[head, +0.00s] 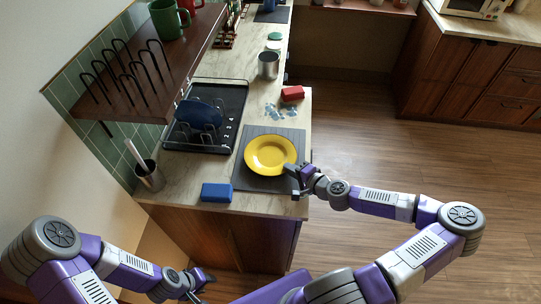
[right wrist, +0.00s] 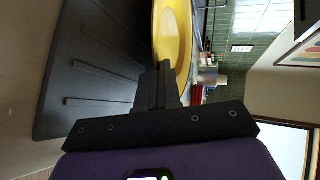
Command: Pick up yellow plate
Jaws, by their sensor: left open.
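The yellow plate (head: 268,154) lies over a dark grey ribbed mat (head: 243,178) at the counter's front right; I cannot tell whether its base touches the mat. My right gripper (head: 293,170) is at the plate's near right rim. In the right wrist view its fingers (right wrist: 158,85) are close together on the edge of the plate (right wrist: 172,35), and the fingers hide that part of the rim. My left gripper (head: 198,281) is open and empty, low in front of the counter and away from the plate.
A blue sponge (head: 216,193) lies near the front edge. A black rack tray (head: 235,98) with a blue plate (head: 203,113) stands left. A red block (head: 292,93) and metal cup (head: 268,65) are behind. A shelf (head: 140,60) overhangs the left. The floor to the right is clear.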

